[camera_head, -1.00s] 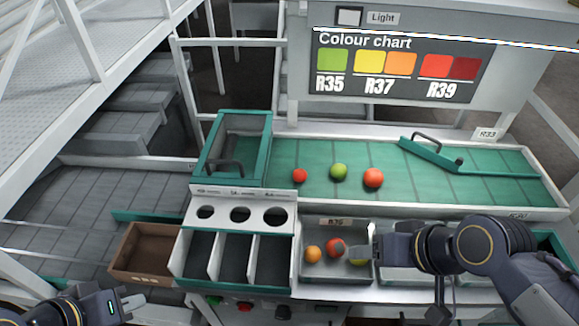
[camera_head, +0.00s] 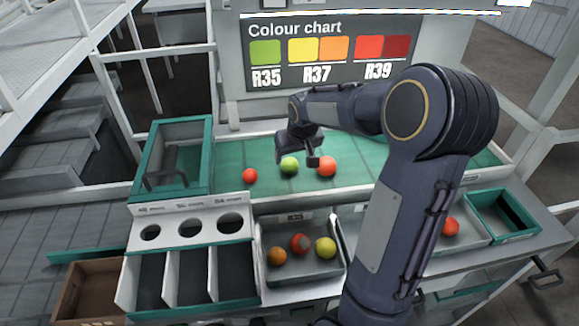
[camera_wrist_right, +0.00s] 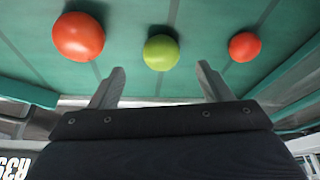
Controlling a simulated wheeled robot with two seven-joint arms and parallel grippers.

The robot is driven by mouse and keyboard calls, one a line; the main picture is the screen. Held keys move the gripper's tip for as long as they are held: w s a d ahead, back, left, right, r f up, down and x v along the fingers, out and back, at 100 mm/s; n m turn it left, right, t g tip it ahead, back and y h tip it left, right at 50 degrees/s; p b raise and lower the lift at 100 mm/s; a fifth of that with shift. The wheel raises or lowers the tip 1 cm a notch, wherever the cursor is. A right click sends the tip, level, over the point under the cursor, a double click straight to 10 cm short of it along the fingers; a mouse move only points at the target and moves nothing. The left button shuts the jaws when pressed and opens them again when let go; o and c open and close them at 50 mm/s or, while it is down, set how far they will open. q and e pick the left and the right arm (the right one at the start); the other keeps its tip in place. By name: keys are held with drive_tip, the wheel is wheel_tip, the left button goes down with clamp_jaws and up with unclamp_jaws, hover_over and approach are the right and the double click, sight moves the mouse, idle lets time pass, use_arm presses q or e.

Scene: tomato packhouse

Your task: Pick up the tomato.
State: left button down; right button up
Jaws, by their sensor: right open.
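Three tomatoes stand in a row on the green belt (camera_head: 222,158): a small red one (camera_head: 250,176), a green one (camera_head: 289,165) and a larger red one (camera_head: 326,166). My right gripper (camera_head: 297,161) is open and empty, over the belt at the green tomato. In the right wrist view the green tomato (camera_wrist_right: 161,52) lies just beyond the open fingertips, in line with the gap between them. There the larger red tomato (camera_wrist_right: 78,37) is outside the left finger and the small red one (camera_wrist_right: 244,47) outside the right. My left gripper is out of view.
A grey bin (camera_head: 300,283) in front of the belt holds orange, red and yellow tomatoes. Another red tomato (camera_head: 450,226) lies in a bin at right. A white divided box (camera_head: 190,230) with round holes and a brown box (camera_head: 66,300) stand at left.

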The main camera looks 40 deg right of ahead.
sight(291, 162)
drive_tip(key=p+x, duration=0.1)
drive_tip(key=x, duration=0.5)
drive_tip(key=shift+a, duration=0.1)
drive_tip(key=c, duration=0.8)
